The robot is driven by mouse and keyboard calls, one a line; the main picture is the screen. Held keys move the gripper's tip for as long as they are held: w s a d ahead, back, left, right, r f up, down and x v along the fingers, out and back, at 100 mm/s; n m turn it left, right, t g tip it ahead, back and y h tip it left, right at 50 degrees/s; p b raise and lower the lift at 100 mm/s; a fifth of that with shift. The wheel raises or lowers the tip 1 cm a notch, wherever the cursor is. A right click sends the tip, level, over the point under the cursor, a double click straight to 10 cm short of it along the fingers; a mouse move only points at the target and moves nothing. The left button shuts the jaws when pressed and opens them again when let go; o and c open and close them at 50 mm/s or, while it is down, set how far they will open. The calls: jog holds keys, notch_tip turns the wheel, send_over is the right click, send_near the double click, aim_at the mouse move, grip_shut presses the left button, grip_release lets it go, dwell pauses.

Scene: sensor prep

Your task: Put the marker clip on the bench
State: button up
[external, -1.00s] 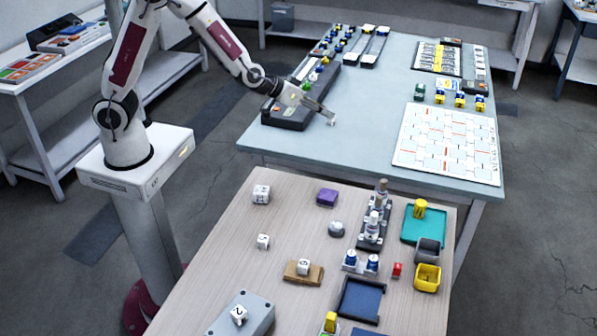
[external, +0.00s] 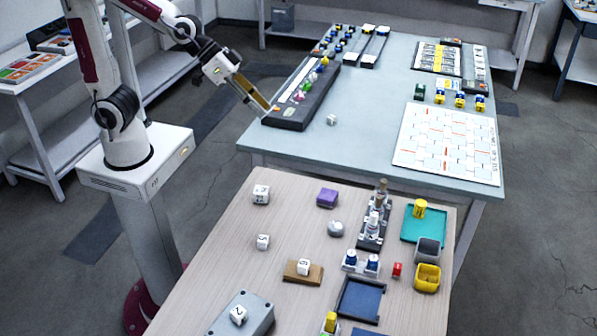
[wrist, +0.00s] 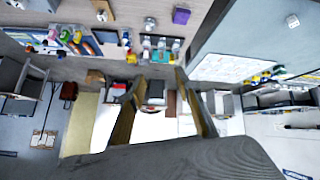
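A small white block (external: 331,119), which may be the marker clip, rests on the pale blue bench (external: 370,150) near its front left part. It also shows at the upper right of the wrist view (wrist: 292,20).
A dark rack (external: 303,112) with coloured pieces stands along the bench's left edge. A white grid board (external: 446,143) lies at the right. The wooden table (external: 225,235) in front carries several numbered white cubes, trays and bottles. The bench middle is clear.

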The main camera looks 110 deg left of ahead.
jog(key=s+d+m+g, duration=0.1)
jog(key=s+d+m, duration=0.1)
jog(key=s, duration=0.9)
jog(key=s+d+m+g, duration=0.1)
jog(key=s+d, duration=0.3)
jog(key=s, duration=0.7)
jog(key=shift+r+m+g+h, duration=0.3)
jog(key=shift+m+g, duration=0.1)
jog(key=shift+g, duration=0.1)
